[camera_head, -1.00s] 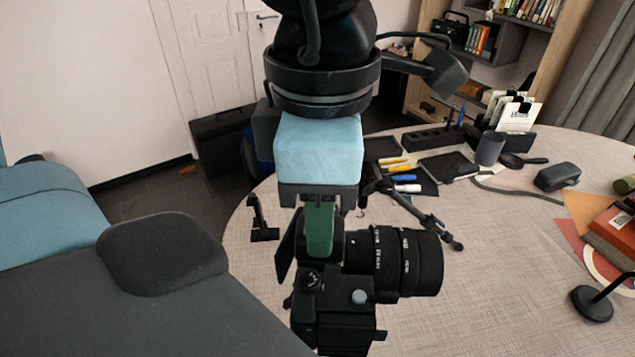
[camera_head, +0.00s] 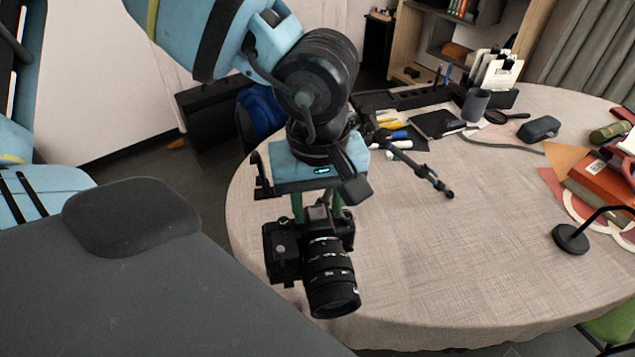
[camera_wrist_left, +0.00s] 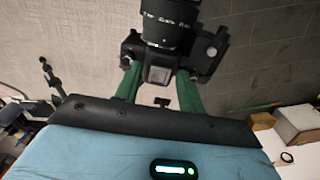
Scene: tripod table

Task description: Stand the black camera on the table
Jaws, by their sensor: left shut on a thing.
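The black camera (camera_head: 283,250) hangs in my left gripper (camera_head: 318,210) near the left edge of the round table (camera_head: 440,250). Its long lens (camera_head: 330,280) points toward the front and slightly right and down in the head view. In the left wrist view the camera (camera_wrist_left: 200,52) sits between the two green fingers, and the gripper (camera_wrist_left: 160,88) is shut on it. The camera looks to be above the table's rim; I cannot tell its exact height. The fingertips are partly hidden by the camera body. My right gripper is not in view.
A small black tripod (camera_head: 425,172) lies on the table beyond the gripper. Markers, a notebook (camera_head: 437,123), a grey cup (camera_head: 475,106), a dark case (camera_head: 538,129) and a lamp base (camera_head: 570,239) stand further back and right. The table's front middle is clear.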

